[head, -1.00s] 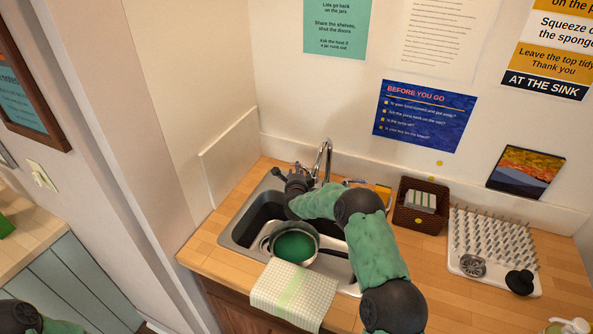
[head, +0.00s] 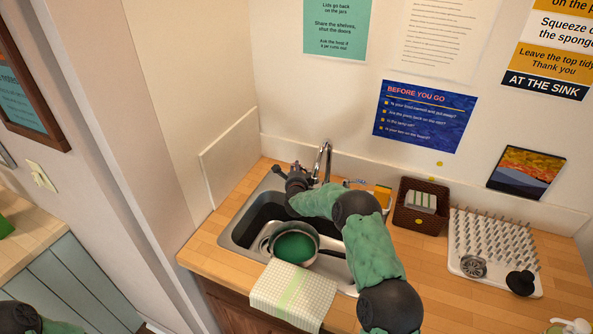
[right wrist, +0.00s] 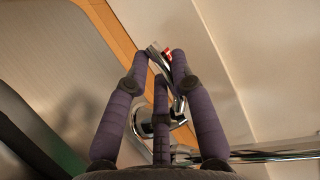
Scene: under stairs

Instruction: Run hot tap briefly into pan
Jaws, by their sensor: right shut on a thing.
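The pan (head: 293,246), steel-rimmed with a green inside, sits at the front of the sink (head: 234,238), its dark handle pointing right. The chrome tap (head: 325,158) stands behind the sink, right of my right gripper (head: 294,181). In the right wrist view, the hot tap (right wrist: 180,106) is a chrome lever with a red mark, between the fingers of my right gripper (right wrist: 165,66), which is shut on it. I cannot see clearly whether water runs. My left gripper is out of view; only part of my left arm shows at bottom left.
A checked cloth (head: 287,294) hangs over the sink's front edge. A brown basket (head: 417,218), a spiked white drying mat (head: 497,252) and a black plug-like thing (head: 520,282) lie right of the sink. A wall bounds the counter on the left.

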